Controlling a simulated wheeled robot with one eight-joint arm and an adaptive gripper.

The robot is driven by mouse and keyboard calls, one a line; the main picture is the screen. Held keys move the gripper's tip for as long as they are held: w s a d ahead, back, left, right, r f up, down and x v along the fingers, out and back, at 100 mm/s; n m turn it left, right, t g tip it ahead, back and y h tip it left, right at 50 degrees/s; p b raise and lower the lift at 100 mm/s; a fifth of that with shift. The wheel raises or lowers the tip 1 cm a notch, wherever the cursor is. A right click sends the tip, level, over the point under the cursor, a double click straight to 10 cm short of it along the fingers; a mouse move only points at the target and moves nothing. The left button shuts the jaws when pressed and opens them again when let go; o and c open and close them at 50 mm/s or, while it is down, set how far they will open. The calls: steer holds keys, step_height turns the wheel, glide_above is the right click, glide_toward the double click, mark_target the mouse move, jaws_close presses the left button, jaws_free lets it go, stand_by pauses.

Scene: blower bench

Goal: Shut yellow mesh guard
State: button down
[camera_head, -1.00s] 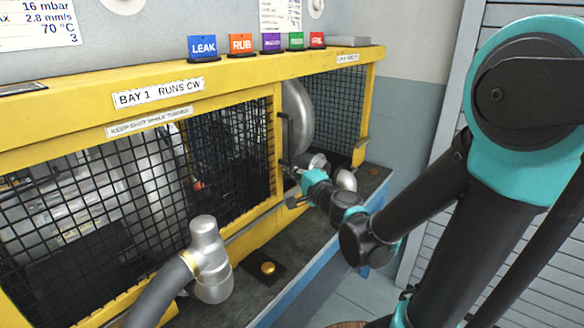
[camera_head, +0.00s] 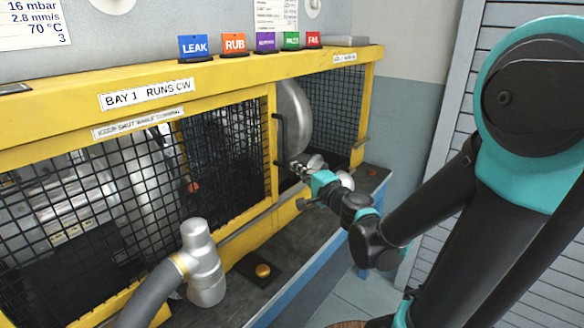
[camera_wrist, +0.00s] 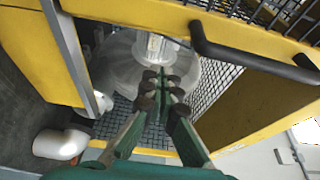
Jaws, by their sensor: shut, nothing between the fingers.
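The yellow mesh guard (camera_head: 272,185) is a yellow frame with black mesh. Its black bar handle (camera_head: 280,135) is upright on the right edge, and a gap to the right of it shows a silver round housing (camera_head: 295,115). My gripper (camera_head: 298,167) is at this gap, just below and right of the handle. In the wrist view my gripper (camera_wrist: 160,84) has its fingers together with nothing between them. The handle (camera_wrist: 250,58) lies above and right of the fingertips there, apart from them in the picture. The housing (camera_wrist: 135,65) is behind the fingers.
A silver hose fitting (camera_head: 203,262) stands in front of the left mesh. A pale pipe elbow (camera_wrist: 60,143) is left of the fingers. Coloured tags, including a blue one (camera_head: 194,47), stand on the top beam.

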steer(key=v, duration=0.6)
steer(key=s+d+f+n+g+h, duration=0.1)
steer(key=s+f+n+g+h, duration=0.2)
steer(key=f, duration=0.4)
steer(key=s+d+f+n+g, duration=0.2)
steer(key=s+f+n+g, duration=0.1)
steer(key=f+n, duration=0.25)
steer(key=s+d+f+n+g+h, duration=0.1)
steer(key=s+d+f+g+h, duration=0.1)
steer(key=d, duration=0.5)
steer(key=s+d+f+n+g+h, duration=0.1)
steer(key=s+d+f+g+h, duration=0.1)
steer(key=s+d+f+h, duration=0.2)
steer(key=d+f+h, duration=0.1)
steer(key=d+f, duration=0.2)
steer(key=shift+d+g, duration=0.25)
steer(key=shift+g, duration=0.05)
steer(key=shift+s+a+n, duration=0.15)
steer(key=shift+n, duration=0.1)
